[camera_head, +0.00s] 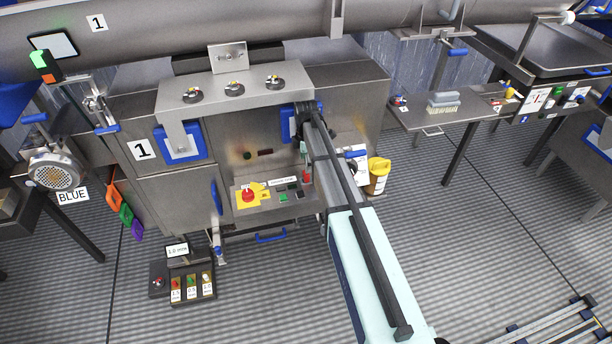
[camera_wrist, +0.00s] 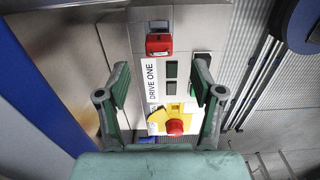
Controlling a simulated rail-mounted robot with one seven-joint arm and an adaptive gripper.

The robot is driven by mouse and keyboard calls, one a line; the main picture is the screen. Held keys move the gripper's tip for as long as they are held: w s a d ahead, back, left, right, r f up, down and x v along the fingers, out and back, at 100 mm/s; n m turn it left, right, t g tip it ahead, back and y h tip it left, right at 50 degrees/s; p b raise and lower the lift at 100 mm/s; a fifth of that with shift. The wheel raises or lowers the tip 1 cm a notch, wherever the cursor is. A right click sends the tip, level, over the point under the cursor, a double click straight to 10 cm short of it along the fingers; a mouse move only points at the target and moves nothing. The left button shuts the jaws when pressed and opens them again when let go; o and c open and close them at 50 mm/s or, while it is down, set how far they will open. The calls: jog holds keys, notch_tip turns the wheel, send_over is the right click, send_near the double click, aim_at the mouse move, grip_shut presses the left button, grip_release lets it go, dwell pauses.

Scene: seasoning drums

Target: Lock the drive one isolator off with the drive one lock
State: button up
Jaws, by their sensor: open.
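A control panel on the steel cabinet carries a white DRIVE ONE label, readable in the wrist view (camera_wrist: 152,80). At one end is a red knob (camera_head: 248,195) on a yellow plate, also in the wrist view (camera_wrist: 175,126); I cannot tell if it is the isolator or a stop button. At the other end is a small red block (camera_head: 306,177) with a grey part above, like a padlock; the wrist view also shows it (camera_wrist: 158,44). My gripper (camera_wrist: 162,80) is open and empty, its fingers either side of the panel. My arm partly hides this area in the head view.
A blue-edged opening (camera_head: 180,145) and a blue handle (camera_head: 216,197) are left of the panel. A yellow-lidded tub (camera_head: 378,177) stands right.

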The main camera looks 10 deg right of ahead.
aim_at(306, 179)
jog(key=shift+w+f+p, duration=0.1)
jog(key=shift+f+p, duration=0.95)
jog(key=shift+f, duration=2.3)
grip_shut()
